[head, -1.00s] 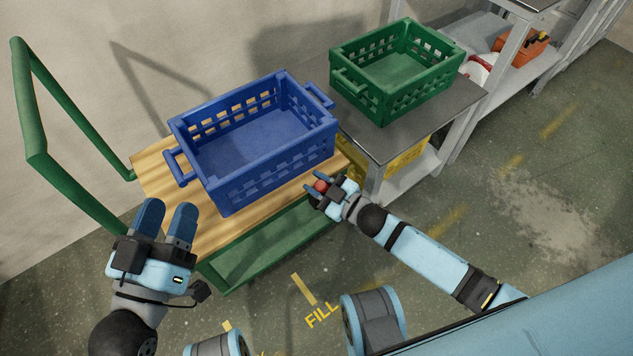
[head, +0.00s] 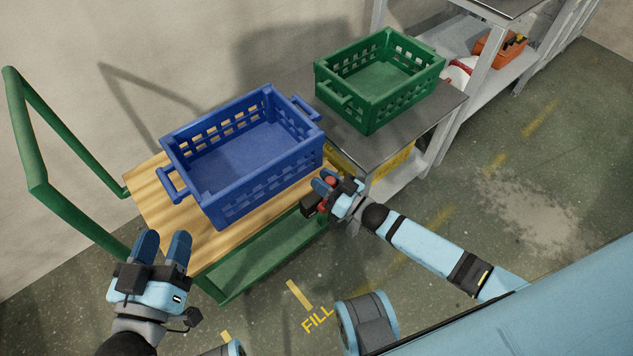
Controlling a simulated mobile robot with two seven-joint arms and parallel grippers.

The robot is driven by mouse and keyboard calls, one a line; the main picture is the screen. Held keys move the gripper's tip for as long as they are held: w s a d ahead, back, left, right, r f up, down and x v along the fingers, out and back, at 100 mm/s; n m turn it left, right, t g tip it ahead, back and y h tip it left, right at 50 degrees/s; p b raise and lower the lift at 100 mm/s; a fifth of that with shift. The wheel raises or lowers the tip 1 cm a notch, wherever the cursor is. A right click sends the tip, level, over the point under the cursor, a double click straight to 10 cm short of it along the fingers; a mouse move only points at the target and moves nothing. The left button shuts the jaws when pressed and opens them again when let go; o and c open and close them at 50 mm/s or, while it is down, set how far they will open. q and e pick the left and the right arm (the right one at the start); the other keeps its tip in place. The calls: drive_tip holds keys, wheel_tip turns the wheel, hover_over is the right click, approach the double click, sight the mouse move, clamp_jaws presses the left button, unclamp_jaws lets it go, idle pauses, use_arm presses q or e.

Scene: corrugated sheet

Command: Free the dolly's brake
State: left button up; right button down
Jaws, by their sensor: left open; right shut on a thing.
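The dolly has a wooden deck (head: 152,190), a green frame and a tall green handle (head: 38,150) at the left. A blue crate (head: 245,158) sits on the deck. My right gripper (head: 327,186) is shut on a small red knob (head: 329,181) at the dolly's right end, beside the blue crate. The fingers cover much of the knob, and the lever under it is hidden. My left gripper (head: 163,246) is open and empty, in front of the deck's left part.
A green crate (head: 380,82) stands on a grey table (head: 430,108) right of the dolly. Shelving with an orange toolbox (head: 500,48) is at the upper right. The floor (head: 500,230) right of my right arm is clear. Yellow floor lettering (head: 318,319) shows in front.

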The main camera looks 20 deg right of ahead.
use_arm(q)
drive_tip(key=shift+f, duration=0.15)
use_arm(e)
drive_tip(key=shift+w+d+f+m+t, duration=0.2)
drive_tip(key=shift+d+m, duration=0.3)
drive_tip(key=shift+m, duration=0.2)
drive_tip(key=shift+w+d+f+m+t, duration=0.1)
drive_tip(key=shift+w+d+m+t, duration=0.1)
drive_tip(key=shift+d+m, duration=0.4)
drive_tip(key=shift+h, duration=0.3)
drive_tip(key=c, duration=0.8)
unclamp_jaws()
drive_tip(key=shift+s, duration=0.1)
drive_tip(key=shift+s, duration=0.1)
use_arm(q)
drive_tip(key=f, duration=0.1)
drive_tip(key=a+f+g+y+p, duration=0.1)
drive_tip(key=f, duration=0.1)
drive_tip(key=a+f+g+y+p, duration=0.1)
drive_tip(key=shift+s+f, duration=0.15)
drive_tip(key=shift+s, duration=0.25)
use_arm(e)
drive_tip(key=v, duration=1.3)
drive_tip(key=shift+s+d+f, duration=0.15)
drive_tip(key=shift+s+d, duration=0.05)
